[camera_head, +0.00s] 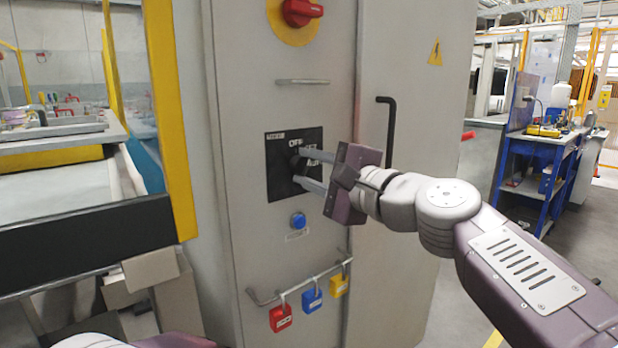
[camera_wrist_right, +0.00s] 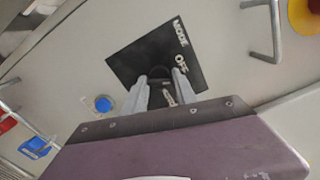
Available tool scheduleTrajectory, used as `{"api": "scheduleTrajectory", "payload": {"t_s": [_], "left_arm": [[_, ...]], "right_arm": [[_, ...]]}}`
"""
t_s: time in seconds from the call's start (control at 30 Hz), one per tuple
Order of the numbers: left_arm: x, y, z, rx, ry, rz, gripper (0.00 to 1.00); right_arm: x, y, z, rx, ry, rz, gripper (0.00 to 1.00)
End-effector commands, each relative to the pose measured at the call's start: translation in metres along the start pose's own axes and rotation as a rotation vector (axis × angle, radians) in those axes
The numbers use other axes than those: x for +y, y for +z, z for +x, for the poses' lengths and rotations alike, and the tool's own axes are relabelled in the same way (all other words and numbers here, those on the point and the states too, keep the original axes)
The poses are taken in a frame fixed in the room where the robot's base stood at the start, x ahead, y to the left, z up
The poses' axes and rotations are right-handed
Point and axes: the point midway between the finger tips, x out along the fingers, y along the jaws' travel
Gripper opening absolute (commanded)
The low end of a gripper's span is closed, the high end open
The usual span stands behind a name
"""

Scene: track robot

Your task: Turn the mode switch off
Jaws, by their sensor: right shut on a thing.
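The mode switch (camera_head: 297,163) sits on a black square plate (camera_head: 281,180) on the grey cabinet front, with white lettering that includes OFF at the top. My right gripper (camera_head: 306,168) reaches in from the right, its two fingers shut on the dark switch knob. In the right wrist view the fingers (camera_wrist_right: 162,96) stand on both sides of the knob (camera_wrist_right: 160,75), in front of the plate (camera_wrist_right: 150,55) marked MODE and OFF. The knob's pointing direction is partly hidden by the fingers. My left gripper is not in view.
A red rotary handle (camera_head: 302,11) on a yellow disc is above the plate. A blue button (camera_head: 298,221) is below it. Red, blue and yellow padlocks (camera_head: 312,297) hang from a lower rail. A black door handle (camera_head: 388,132) is to the right.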

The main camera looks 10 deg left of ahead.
Motion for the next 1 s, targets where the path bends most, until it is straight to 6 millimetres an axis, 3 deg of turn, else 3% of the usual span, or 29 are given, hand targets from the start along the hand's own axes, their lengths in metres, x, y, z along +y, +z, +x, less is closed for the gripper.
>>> {"api": "scheduleTrajectory", "payload": {"t_s": [0.5, 1.0], "left_arm": [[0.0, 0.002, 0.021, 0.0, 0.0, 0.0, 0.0], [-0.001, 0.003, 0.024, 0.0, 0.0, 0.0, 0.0]], "right_arm": [[0.002, 0.0, 0.0, -0.001, 0.002, -0.353, 0.0], [0.001, 0.0, 0.0, -0.001, 0.003, -0.44, 0.0]]}}
